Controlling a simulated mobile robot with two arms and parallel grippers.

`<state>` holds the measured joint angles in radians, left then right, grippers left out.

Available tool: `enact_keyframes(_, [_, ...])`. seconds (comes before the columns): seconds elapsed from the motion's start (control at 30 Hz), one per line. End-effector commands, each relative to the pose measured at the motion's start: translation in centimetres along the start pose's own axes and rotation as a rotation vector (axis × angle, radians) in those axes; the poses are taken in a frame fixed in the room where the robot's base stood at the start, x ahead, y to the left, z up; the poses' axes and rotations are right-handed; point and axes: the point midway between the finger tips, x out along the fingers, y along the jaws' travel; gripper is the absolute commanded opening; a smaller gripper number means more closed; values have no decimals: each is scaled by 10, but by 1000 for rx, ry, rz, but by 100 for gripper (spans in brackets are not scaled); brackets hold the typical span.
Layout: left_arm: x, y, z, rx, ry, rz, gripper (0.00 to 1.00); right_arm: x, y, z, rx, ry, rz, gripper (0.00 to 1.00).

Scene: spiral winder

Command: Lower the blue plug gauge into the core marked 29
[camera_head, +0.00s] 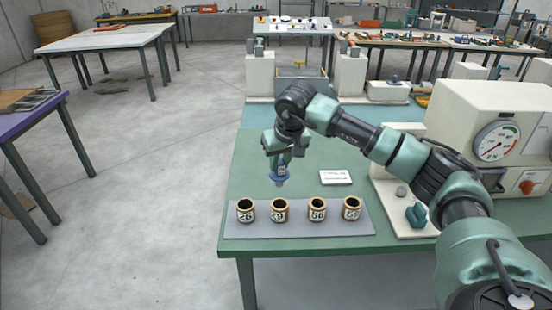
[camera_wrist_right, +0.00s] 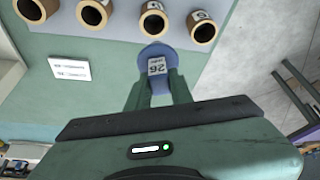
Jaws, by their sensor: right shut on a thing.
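My right gripper (camera_head: 281,163) is shut on the blue plug gauge (camera_head: 279,179) and holds it upright, or nearly so, above the green table behind the row of cores. In the right wrist view the blue gauge (camera_wrist_right: 157,54) sits between the fingers with a white number label facing the camera. Several brown cores stand in a row on a grey mat (camera_head: 300,231). The leftmost core (camera_head: 245,211) seems to read 29, but its print is small. Beside it stand a second core (camera_head: 279,211), a third (camera_head: 317,210) and a fourth (camera_head: 351,209). My left gripper is not in view.
A white card (camera_head: 336,177) lies on the green table (camera_head: 240,172) behind the mat. A cream machine with a dial (camera_head: 497,141) stands at the right. Bare floor lies left of the table. The mat in front of the cores is clear.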

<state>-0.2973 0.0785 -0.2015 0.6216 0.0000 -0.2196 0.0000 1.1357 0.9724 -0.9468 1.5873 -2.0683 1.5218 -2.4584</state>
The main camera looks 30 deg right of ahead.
Motion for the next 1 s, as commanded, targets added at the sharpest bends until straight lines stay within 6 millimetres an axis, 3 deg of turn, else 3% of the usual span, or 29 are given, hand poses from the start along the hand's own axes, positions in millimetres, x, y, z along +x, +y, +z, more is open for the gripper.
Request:
enact_keyframes(0.27, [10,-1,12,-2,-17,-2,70,13,0,6,0,0,0,0])
enact_keyframes(1.0, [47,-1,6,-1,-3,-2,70,61,-1,26,0,0,0,0])
